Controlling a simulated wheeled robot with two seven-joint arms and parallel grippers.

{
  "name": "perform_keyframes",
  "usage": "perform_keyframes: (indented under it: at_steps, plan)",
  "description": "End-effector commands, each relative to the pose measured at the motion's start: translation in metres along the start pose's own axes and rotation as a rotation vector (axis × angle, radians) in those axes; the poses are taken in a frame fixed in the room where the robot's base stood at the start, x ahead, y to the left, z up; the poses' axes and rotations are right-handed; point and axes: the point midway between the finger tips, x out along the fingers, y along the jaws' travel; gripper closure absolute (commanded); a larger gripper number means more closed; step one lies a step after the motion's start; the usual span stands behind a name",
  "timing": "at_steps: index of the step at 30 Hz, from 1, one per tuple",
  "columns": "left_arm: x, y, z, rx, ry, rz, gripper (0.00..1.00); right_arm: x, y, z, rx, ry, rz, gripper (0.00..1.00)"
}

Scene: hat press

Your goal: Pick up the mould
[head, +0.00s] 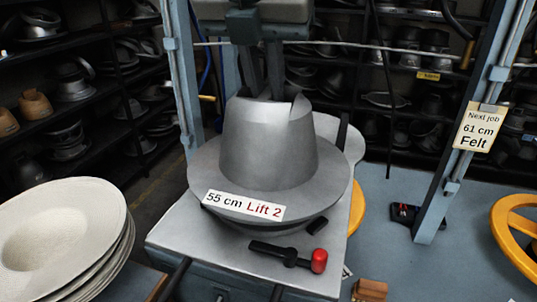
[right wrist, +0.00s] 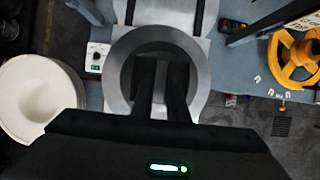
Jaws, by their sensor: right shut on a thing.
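The mould (head: 265,150) is a grey metal hat form with a wide brim and a label reading "55 cm Lift 2". It is upright over the pale metal plate (head: 170,240) of the press. My right gripper (head: 264,92) reaches down from above into the top of its crown and is shut on it; the fingertips are partly hidden inside. In the right wrist view the mould's round brim (right wrist: 117,75) surrounds the two dark fingers. A dark part shows under the brim; I cannot tell whether the mould is clear of it. My left gripper is not in view.
A stack of cream hats (head: 60,235) stands at the left. A black lever with a red knob (head: 318,261) lies at the plate's front. Blue posts (head: 465,130) flank the press, one with a "Next job 61 cm Felt" tag. A yellow handwheel (head: 505,235) is at the right.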

Motion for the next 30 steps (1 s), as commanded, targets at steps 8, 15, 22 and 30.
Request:
perform_keyframes:
  at_steps: [8, 15, 22, 30]
  plan:
    - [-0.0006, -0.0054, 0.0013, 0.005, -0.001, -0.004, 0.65, -0.0002, -0.0001, 0.0001, 0.0, 0.0, 0.0, 1.0]
    - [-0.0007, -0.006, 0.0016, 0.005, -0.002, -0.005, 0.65, -0.0002, -0.0001, 0.0001, 0.001, 0.0, 0.0, 1.0]
    - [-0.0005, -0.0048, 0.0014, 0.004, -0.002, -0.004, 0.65, -0.0003, 0.0, 0.0001, 0.001, 0.0, 0.0, 1.0]
    - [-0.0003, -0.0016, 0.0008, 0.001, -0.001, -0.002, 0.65, -0.0003, 0.0, 0.0002, 0.001, 0.0, 0.0, 1.0]
